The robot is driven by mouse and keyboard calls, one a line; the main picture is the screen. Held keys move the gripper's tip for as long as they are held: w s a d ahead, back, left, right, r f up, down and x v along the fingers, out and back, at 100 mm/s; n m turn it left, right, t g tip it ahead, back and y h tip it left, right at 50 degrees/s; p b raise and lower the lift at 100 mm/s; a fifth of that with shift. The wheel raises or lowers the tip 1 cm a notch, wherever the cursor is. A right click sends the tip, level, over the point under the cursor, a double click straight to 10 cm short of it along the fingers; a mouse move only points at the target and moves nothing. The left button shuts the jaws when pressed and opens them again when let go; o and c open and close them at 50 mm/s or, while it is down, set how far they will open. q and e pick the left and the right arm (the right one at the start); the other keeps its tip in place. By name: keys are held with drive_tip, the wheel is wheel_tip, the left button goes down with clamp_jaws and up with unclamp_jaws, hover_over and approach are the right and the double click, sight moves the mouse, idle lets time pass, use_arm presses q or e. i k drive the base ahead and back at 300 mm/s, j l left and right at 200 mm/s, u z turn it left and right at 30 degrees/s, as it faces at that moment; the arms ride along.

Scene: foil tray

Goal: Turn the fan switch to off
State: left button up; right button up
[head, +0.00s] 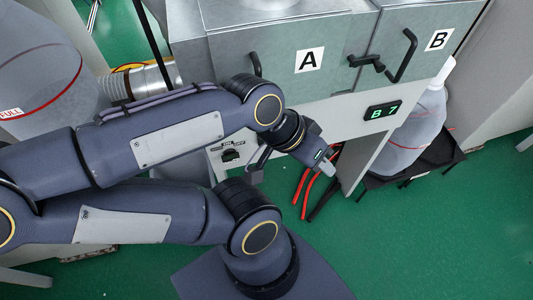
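The fan switch appears to be the small black knob (231,156) under an ON/OFF label on the pale front panel, below door A. The label is small and partly hard to read, so I cannot tell which way the knob points. My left gripper (291,168) is just right of the switch, with its fingers spread apart and nothing visible between them. Its nearer finger is beside the knob; I cannot tell whether they touch. My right gripper is not in view.
Grey doors A (309,60) and B (438,40) have black handles. A green display (383,111) reads B 7. Large translucent containers stand at left (40,80) and right (420,130). Green floor is clear at lower right.

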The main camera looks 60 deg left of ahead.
sight(229, 155)
drive_tip(key=k+j+u, duration=0.1)
drive_tip(key=u, duration=1.25)
